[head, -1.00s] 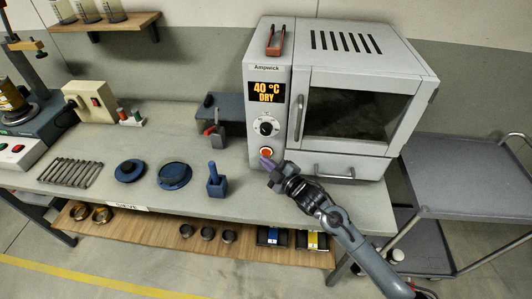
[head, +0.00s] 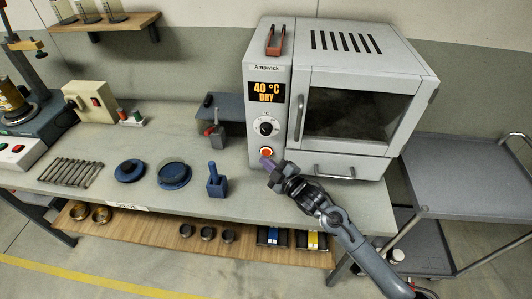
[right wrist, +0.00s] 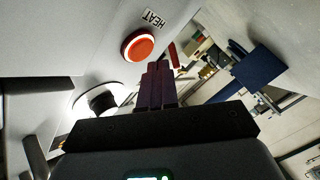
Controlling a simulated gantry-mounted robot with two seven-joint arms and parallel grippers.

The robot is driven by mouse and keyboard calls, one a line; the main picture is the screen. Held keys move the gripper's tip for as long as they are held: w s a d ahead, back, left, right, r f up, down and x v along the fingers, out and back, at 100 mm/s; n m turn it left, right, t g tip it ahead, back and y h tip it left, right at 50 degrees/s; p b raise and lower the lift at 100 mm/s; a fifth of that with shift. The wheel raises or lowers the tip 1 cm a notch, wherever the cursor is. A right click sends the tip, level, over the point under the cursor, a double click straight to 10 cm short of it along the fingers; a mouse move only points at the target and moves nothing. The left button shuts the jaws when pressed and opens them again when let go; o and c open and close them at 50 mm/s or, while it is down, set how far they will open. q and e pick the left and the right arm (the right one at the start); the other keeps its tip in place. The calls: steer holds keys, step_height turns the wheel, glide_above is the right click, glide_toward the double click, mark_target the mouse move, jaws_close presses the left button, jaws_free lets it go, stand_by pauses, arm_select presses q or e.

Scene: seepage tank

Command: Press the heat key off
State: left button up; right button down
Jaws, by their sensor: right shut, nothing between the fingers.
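The heat key is a round red-orange button with a pale ring (head: 266,152), low on the left front panel of the grey oven (head: 356,109). In the right wrist view the heat key (right wrist: 138,45) shows beside a "HEAT" label, and its ring looks lit. The oven display (head: 267,92) reads "40 °C DRY". My right gripper (head: 266,162) is shut and empty, its purple fingertips just below and in front of the key. In the right wrist view the fingertips (right wrist: 158,66) lie beside the key, seemingly not on it. My left gripper is not in view.
A black dial (head: 266,127) sits above the key, and the drawer handle (head: 334,172) is to its right. A blue mortar-like block (head: 216,184) and blue sieve pans (head: 174,175) stand on the bench to the left. A grey cart (head: 470,170) stands at right.

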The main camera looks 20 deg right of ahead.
steer(key=shift+w+d, duration=0.25)
steer(key=shift+w, duration=0.15)
stand_by(0.4)
steer(key=shift+w, duration=0.1)
stand_by(0.5)
steer(key=shift+w+d, duration=0.15)
steer(key=shift+w, duration=0.05)
steer(key=shift+s, duration=0.1)
stand_by(0.4)
steer(key=shift+s+a+p, duration=0.4)
steer(key=shift+s+p, duration=0.2)
